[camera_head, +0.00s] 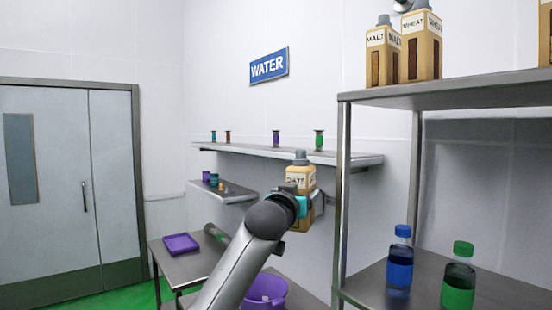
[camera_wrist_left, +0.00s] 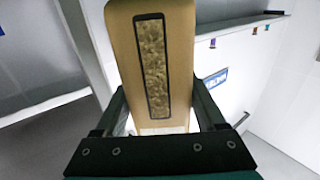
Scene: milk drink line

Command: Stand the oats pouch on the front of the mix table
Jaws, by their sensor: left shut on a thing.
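The oats pouch (camera_head: 300,177) is tan with a grey cap and a label reading OATS. My left gripper (camera_head: 303,205) is shut on it and holds it upright in the air, in front of the wall shelf. In the left wrist view the pouch (camera_wrist_left: 181,60) stands between the two fingers of the gripper (camera_wrist_left: 160,115), its window showing pale flakes. A low metal table (camera_head: 190,265) stands at the lower left, beyond my arm; I cannot tell if it is the mix table. My right gripper is not in view.
A purple tray (camera_head: 181,244) lies on the low table. A purple bucket (camera_head: 266,290) stands below my arm. At the right, a metal rack (camera_head: 450,95) carries malt and wheat pouches on top, with a blue bottle (camera_head: 400,262) and a green bottle (camera_head: 458,280) lower down. A wall shelf (camera_head: 350,158) holds small items.

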